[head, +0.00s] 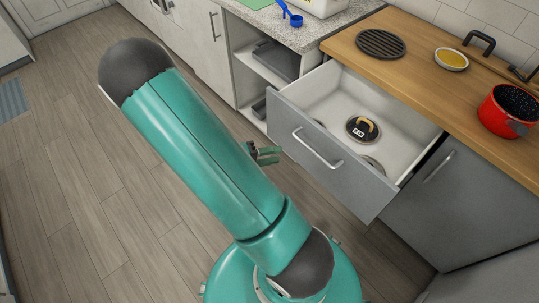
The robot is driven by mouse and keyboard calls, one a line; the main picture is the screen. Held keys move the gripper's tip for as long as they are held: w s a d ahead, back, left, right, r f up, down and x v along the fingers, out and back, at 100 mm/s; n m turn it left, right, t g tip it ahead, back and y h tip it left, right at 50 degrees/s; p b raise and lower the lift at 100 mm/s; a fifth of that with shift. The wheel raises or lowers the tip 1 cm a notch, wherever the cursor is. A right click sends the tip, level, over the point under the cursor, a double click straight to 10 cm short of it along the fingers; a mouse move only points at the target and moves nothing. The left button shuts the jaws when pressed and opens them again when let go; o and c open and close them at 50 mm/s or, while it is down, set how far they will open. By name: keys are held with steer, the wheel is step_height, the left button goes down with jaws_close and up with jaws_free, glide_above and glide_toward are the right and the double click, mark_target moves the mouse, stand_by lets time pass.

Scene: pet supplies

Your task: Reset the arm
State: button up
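My arm is teal with dark grey joints and rises across the middle of the head view. My gripper (268,155) shows small behind the arm, just left of the open drawer's front.
A red pot (512,108), a yellow-filled dish (451,58) and a black round trivet (380,43) stand on the wooden counter. Floor at left is clear.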

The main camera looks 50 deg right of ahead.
steer(key=shift+w+a, duration=0.15)
steer(key=shift+a, duration=0.15)
steer(key=shift+r, duration=0.1)
steer(key=a+r+n+t+y, duration=0.2)
steer(key=a+r+t+y, duration=0.4)
steer(key=a+r, duration=0.4)
steer(key=a+r+n+t+y, duration=0.2)
steer(key=a+r+t+y, duration=0.5)
steer(key=r, duration=1.1)
steer(key=a+y, duration=0.1)
steer(key=a, duration=0.3)
steer(key=shift+r+n, duration=0.15)
steer(key=shift+n, duration=0.25)
